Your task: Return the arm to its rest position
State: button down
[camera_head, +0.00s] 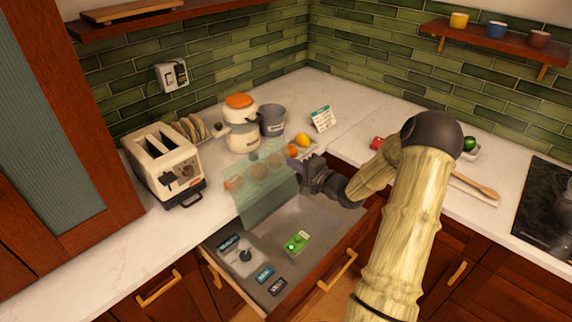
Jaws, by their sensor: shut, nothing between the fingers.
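My gripper (296,164), dark with a purplish finger area, is at the end of my arm, which comes up from the bottom right and bends left at a dark joint. It is shut and empty. It hangs over the back of an open drawer (322,218), beside a translucent green panel (268,192) with round shapes showing on or through it. I cannot tell whether the gripper touches the panel. My arm hides part of the right counter and the drawer's right side.
A toaster (165,165), a white jar with an orange lid (241,133) and a grey pot (272,121) stand behind the drawer. The drawer holds a green box (298,243) and small dark items. A wooden shelf (492,44) with cups hangs upper right. A cooktop (547,208) is right.

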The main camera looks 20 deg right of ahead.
jog(key=shift+a, duration=0.3)
jog(key=s+a+f+n+g+h, duration=0.1)
jog(key=s+a+n+g+h, duration=0.35)
jog(key=a+n, duration=0.2)
jog(key=s+a+r+n+g+h, duration=0.1)
jog(key=s+a+n+g, duration=0.2)
jog(key=s, duration=0.8)
jog(key=s+a+r+n+g+h, duration=0.1)
jog(key=s+a+n+g, duration=0.3)
jog(key=s, duration=0.6)
jog(key=shift+s+a+r+g, duration=0.4)
jog(key=shift+a+g, duration=0.45)
jog(key=shift+a, duration=0.05)
